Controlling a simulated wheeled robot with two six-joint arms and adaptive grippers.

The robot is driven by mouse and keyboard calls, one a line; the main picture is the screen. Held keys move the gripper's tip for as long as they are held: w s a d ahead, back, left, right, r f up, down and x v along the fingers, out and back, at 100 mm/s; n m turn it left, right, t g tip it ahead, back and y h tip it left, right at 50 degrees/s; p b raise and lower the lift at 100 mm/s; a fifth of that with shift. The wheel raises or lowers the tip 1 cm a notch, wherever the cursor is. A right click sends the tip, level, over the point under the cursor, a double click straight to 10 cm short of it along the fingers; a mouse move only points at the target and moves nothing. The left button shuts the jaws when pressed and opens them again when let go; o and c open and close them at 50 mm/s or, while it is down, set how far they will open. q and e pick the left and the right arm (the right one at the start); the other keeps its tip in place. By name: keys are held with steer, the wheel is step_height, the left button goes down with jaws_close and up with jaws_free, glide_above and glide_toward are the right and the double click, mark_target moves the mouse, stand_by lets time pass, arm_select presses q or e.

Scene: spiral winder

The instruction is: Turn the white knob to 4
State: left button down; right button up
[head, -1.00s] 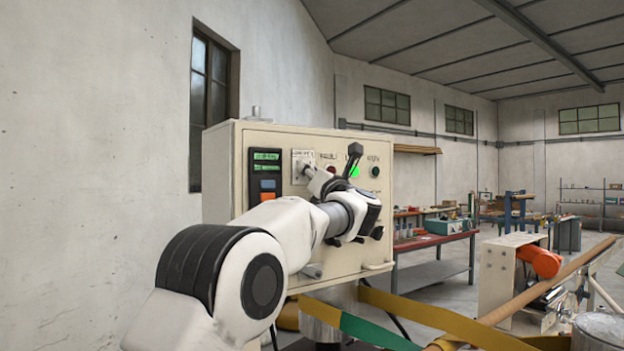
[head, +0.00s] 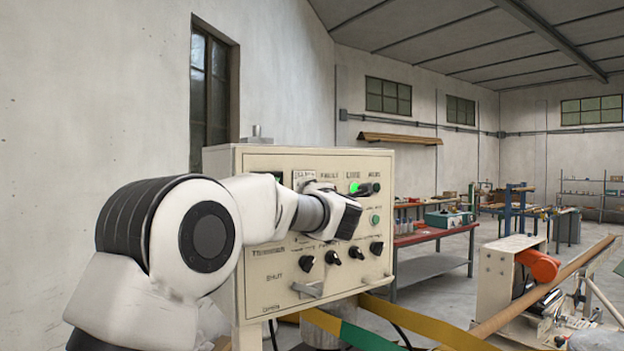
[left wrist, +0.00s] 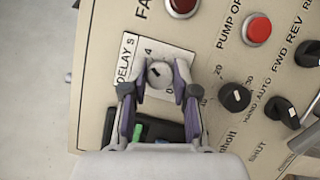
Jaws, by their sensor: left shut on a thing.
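The white knob (left wrist: 158,72) sits on a pale label plate marked DELAY S (left wrist: 128,62) in the left wrist view. A 4 is printed close beside the knob. The knob has a small dark mark on its face; I cannot tell which number it points at. My left gripper (left wrist: 159,78) has one finger on each side of the knob and is shut on it. In the head view my left arm reaches across the cream control cabinet (head: 268,290), and the knob and fingertips are hidden there. My right gripper is in neither view.
A green lamp (head: 354,188) glows on the panel. A handle (head: 310,288) sticks out below. A red bench (head: 435,238) stands behind the cabinet.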

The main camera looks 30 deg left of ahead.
arm_select(q)
steer(key=shift+r+m+h+p, duration=0.25)
steer(key=shift+m+h+p, duration=0.05)
steer(key=shift+m+p, duration=0.6)
steer(key=c, duration=0.9)
jaws_free()
steer(key=shift+a+f, duration=0.15)
steer(key=v, duration=1.1)
steer(key=shift+s+d, duration=0.25)
steer(key=shift+d, duration=0.1)
